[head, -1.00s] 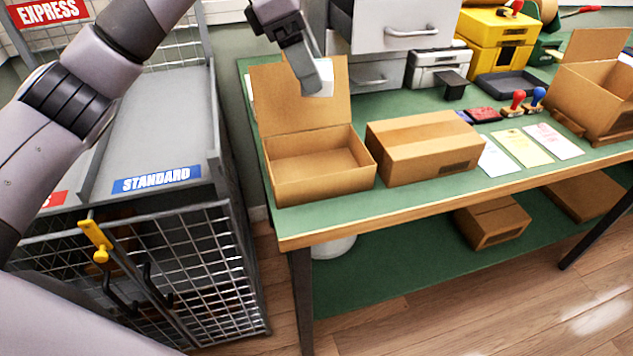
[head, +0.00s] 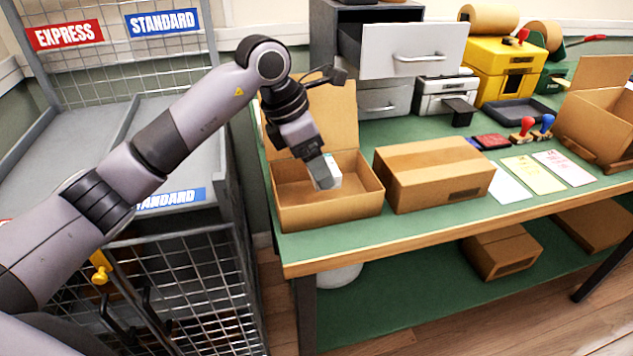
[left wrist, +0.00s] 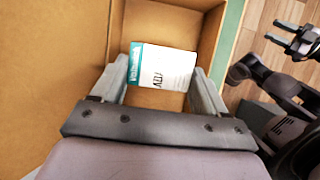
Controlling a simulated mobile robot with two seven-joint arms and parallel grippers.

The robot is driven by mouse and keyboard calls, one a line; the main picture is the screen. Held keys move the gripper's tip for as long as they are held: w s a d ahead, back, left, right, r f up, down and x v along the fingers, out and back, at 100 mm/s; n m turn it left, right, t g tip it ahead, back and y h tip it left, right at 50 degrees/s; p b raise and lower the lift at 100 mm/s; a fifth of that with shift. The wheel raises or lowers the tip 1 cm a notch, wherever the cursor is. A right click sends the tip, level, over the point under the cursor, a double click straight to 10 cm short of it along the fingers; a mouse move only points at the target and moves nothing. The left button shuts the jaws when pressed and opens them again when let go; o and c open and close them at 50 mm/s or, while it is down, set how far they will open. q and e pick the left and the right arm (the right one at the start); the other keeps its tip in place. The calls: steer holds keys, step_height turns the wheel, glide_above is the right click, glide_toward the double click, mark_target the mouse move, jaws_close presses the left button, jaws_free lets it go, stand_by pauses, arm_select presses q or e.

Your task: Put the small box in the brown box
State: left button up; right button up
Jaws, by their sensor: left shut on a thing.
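The small box (left wrist: 165,68) is white with a teal band and printed text. It sits between the fingers of my left gripper (left wrist: 160,88), which is shut on it. In the head view my left gripper (head: 327,176) points down into the open brown box (head: 325,214), and the small box (head: 334,171) shows partly behind the finger. The brown box's flap stands up at the back. I cannot tell whether the small box touches the floor of the brown box. My right gripper (left wrist: 284,33) shows at the right of the left wrist view, fingers apart and empty.
A closed brown carton (head: 433,177) stands close to the right of the open box. Cards, stamps and another open carton (head: 596,122) are farther right. A grey drawer unit (head: 400,52) stands behind. A wire cage (head: 185,290) stands left of the table.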

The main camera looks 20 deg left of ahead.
arm_select(q)
step_height(320, 180, down, 5)
steer(key=shift+r, duration=0.15)
steer(key=shift+f, duration=0.2)
steer(key=o, duration=0.8)
steer(key=shift+r, duration=0.1)
